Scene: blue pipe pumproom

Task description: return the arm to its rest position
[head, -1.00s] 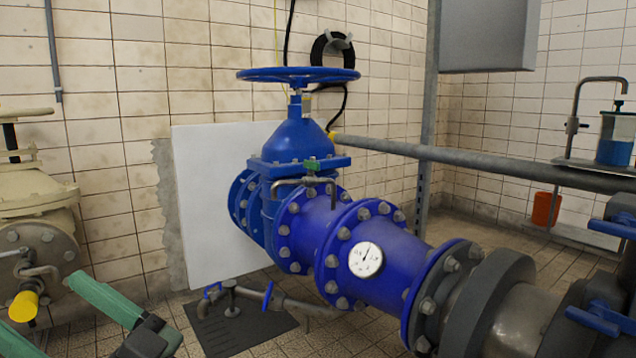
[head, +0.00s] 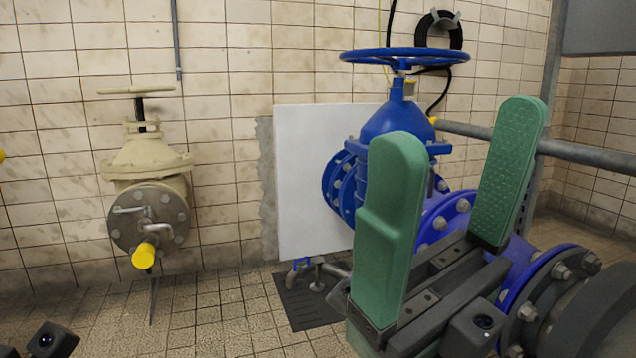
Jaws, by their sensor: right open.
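My right gripper (head: 462,128) stands large in the right half of the head view. Its two green fingers point up and are wide apart, with nothing between them. Its dark base covers part of the blue pipe (head: 512,272) behind it. The left finger hides part of the blue gate valve (head: 392,122). The fingers of my left gripper are not seen; only a small dark block shows at the bottom left corner.
A cream valve (head: 147,165) with a yellow-capped outlet (head: 145,255) stands at the left by the tiled wall. A blue handwheel (head: 404,55) tops the gate valve. A grey rail (head: 590,157) runs to the right. The tiled floor at lower left is mostly clear.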

